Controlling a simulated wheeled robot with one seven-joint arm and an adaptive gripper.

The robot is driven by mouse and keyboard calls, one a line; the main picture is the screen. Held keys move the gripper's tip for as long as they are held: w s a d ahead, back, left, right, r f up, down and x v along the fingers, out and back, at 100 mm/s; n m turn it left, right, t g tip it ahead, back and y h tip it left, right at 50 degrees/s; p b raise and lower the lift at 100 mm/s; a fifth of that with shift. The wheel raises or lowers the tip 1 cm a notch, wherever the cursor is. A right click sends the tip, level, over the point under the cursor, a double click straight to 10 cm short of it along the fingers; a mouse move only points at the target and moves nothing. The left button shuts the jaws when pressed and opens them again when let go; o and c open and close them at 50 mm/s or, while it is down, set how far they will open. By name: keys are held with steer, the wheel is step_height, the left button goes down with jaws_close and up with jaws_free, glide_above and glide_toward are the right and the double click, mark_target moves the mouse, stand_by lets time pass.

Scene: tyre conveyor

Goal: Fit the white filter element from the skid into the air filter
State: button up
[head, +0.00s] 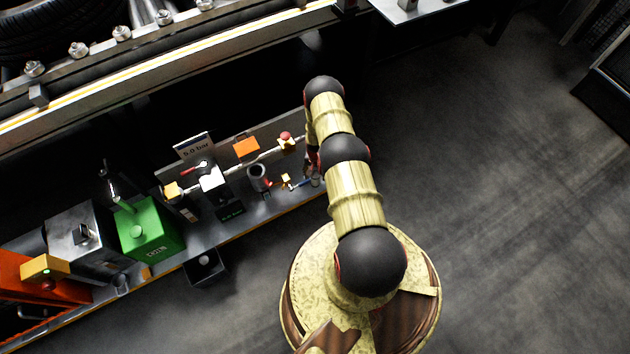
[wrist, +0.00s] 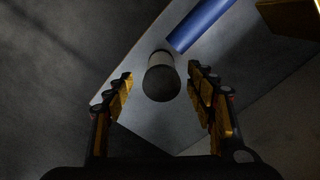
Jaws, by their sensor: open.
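A short upright cylinder with a pale side and a dark round end, apparently the white filter element (wrist: 160,60), stands on the grey skid (wrist: 130,70) in the wrist view. My gripper (wrist: 161,73) is open, with one finger to each side of it. The cylinder appears between the fingertips, and I see no finger touching it. How far it is below the fingers I cannot tell. In the head view my arm mostly hides my gripper. A grey open-topped cup, perhaps the air filter housing (head: 258,178), stands on the skid left of my arm.
A blue cylinder (wrist: 200,22) lies close behind the pale one, and a gold block (wrist: 290,17) is at upper right.

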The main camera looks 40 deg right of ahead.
step_height(320, 180, down, 5)
steer(key=b, duration=0.3)
steer(key=shift+w+f, duration=0.15)
steer(key=shift+f, duration=0.05)
steer(key=c, duration=0.3)
steer(key=c, duration=1)
steer(key=shift+o, duration=0.2)
